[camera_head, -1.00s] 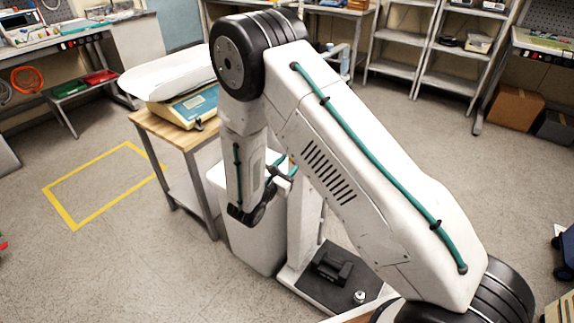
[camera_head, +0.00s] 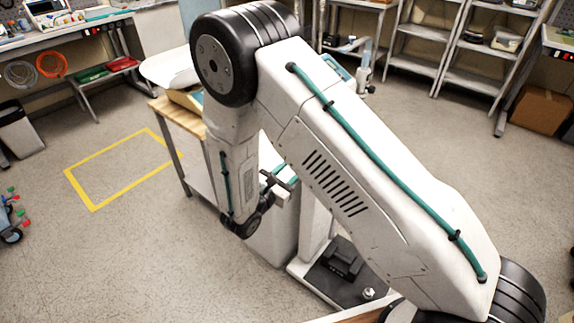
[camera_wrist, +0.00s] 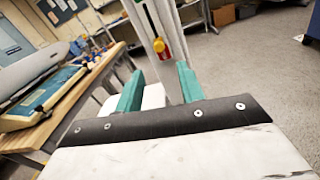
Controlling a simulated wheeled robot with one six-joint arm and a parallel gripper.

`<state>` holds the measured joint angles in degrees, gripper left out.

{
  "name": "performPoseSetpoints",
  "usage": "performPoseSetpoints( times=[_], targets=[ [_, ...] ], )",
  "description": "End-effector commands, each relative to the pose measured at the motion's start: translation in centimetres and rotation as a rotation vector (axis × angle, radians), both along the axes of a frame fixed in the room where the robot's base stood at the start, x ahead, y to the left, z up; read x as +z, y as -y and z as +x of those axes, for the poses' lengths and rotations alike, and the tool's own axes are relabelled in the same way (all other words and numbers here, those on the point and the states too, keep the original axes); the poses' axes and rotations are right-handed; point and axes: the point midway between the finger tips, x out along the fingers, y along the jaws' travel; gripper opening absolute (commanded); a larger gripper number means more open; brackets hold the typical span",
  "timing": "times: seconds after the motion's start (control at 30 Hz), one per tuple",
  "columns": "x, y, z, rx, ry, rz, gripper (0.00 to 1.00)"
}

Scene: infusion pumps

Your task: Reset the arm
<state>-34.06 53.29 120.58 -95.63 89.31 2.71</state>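My arm fills the middle of the head view, with its elbow high and its forearm hanging down. My gripper is largely hidden behind the forearm there. In the wrist view my gripper (camera_wrist: 158,82) shows two teal fingers standing apart with nothing held between them. Beyond the fingers are a white boxy surface and a pale upright post carrying a red and yellow part (camera_wrist: 161,47). I cannot tell the distance to them.
A wooden-topped bench (camera_head: 181,117) with a scale (camera_wrist: 40,95) stands close to the left of my gripper. A yellow floor outline (camera_head: 93,208) lies on open floor further left. Shelving (camera_head: 462,52) stands at the back right. Clear floor lies on the right.

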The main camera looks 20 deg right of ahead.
Motion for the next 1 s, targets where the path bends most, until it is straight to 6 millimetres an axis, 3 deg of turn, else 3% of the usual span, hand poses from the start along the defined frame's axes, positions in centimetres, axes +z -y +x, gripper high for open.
performPoseSetpoints(
  times=[0.23, 0.4, 0.7, 1.0],
  targets=[
    [-0.3, 0.4, -0.4, -0.025, -0.013, 0.01, 0.38],
    [-0.9, 2.7, -3.9, -0.182, -0.062, 0.047, 0.38],
    [5.6, 7.2, -11.1, -0.616, -0.008, 0.288, 0.38],
    [12.7, 9.5, -18.7, -1.044, 0.122, 0.661, 0.38]
  ],
)
